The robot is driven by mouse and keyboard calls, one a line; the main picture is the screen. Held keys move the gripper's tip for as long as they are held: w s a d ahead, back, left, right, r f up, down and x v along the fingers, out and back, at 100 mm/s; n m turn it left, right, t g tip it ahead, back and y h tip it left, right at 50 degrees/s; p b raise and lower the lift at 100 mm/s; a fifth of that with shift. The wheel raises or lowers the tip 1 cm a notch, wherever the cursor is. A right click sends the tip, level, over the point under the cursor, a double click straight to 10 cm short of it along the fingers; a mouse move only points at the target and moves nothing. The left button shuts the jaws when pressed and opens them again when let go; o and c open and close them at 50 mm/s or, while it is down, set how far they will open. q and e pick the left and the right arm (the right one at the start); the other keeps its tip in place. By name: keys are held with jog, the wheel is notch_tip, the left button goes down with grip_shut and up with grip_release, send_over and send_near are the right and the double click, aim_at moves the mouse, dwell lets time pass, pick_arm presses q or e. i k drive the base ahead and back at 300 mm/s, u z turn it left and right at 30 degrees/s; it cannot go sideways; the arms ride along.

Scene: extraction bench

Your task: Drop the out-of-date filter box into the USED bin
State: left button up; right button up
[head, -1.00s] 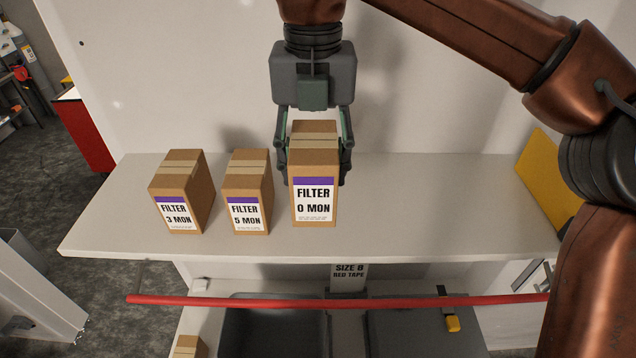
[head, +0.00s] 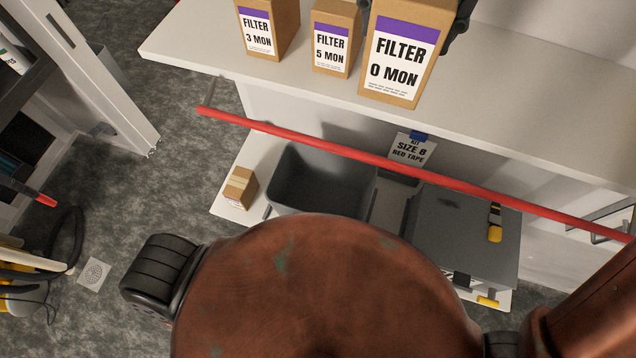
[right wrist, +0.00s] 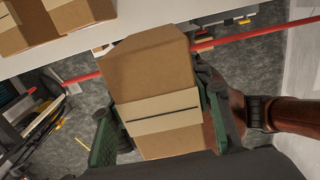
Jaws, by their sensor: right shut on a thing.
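The box marked FILTER 0 MON (head: 400,58) has a purple band on its label and is upright near the shelf's front edge. It looks larger than its neighbours; I cannot tell its exact height above the shelf. My right gripper (right wrist: 158,108) is shut on its sides; in the head view only a dark part shows behind it. Boxes FILTER 3 MON (head: 266,28) and FILTER 5 MON (head: 336,40) stand to its left on the shelf. Below is an open, empty-looking grey bin (head: 300,185); no USED label is readable. My left gripper is out of view.
A red bar (head: 350,153) runs along the front, between the shelf (head: 540,100) and the bins. A grey lidded container (head: 460,235) stands right of the open bin. A small carton (head: 240,187) sits left of it.

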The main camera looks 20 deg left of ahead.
aim_at(327, 209)
jog(key=k, duration=1)
